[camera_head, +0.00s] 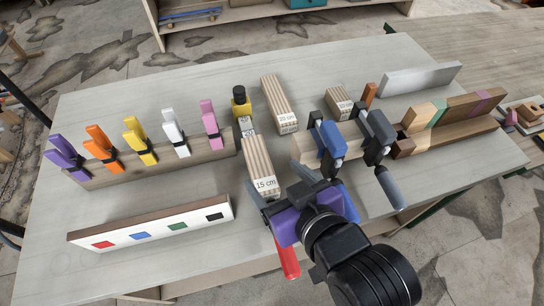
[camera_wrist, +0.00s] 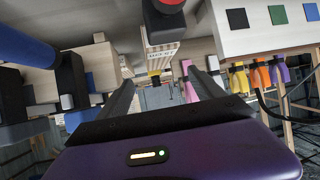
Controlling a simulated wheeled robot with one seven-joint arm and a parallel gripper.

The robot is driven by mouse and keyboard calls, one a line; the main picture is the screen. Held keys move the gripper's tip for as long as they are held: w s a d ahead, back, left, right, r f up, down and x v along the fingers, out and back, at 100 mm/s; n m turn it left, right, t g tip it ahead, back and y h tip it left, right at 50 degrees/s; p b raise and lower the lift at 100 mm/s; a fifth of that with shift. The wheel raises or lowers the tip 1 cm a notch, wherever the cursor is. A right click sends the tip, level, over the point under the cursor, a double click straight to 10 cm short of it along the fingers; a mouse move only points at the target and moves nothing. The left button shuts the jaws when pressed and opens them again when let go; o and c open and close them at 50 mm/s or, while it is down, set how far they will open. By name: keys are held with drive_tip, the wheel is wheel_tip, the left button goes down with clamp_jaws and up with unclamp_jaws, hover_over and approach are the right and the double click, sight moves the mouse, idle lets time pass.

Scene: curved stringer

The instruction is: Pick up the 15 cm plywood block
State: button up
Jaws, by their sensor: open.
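The plywood block (camera_head: 258,161) labelled "15 cm" lies lengthwise near the middle of the workbench, its striped edges showing. My purple gripper (camera_head: 278,180) is open at its near, labelled end, with one finger on the left and the other on the right in the picture. I cannot tell whether the fingers touch the block. In the wrist view, a striped block end with a label (camera_wrist: 161,53) shows beyond and between the open fingers (camera_wrist: 162,82). The label is too small to read there.
Blue and black clamps (camera_head: 325,138) on a wooden bar stand close right of the block. A red handle (camera_head: 287,258) is below my gripper. The 20 cm block (camera_head: 277,98) lies farther back, near a yellow-black tool (camera_head: 240,102). A rack of coloured clamps (camera_head: 150,162) stands left.

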sight(260, 164)
drive_tip(key=shift+s+f+p+x, duration=0.1)
drive_tip(key=shift+f+p+x, duration=0.05)
drive_tip(key=shift+x, duration=1.15)
drive_tip(key=shift+s+f+p+x, duration=0.1)
drive_tip(key=shift+f+p+x, duration=0.1)
drive_tip(key=shift+x, duration=1.1)
drive_tip(key=shift+s+f+p+x, duration=0.1)
drive_tip(key=shift+p+x, duration=0.05)
drive_tip(key=shift+x, duration=1.1)
drive_tip(key=shift+w, duration=0.1)
clamp_jaws()
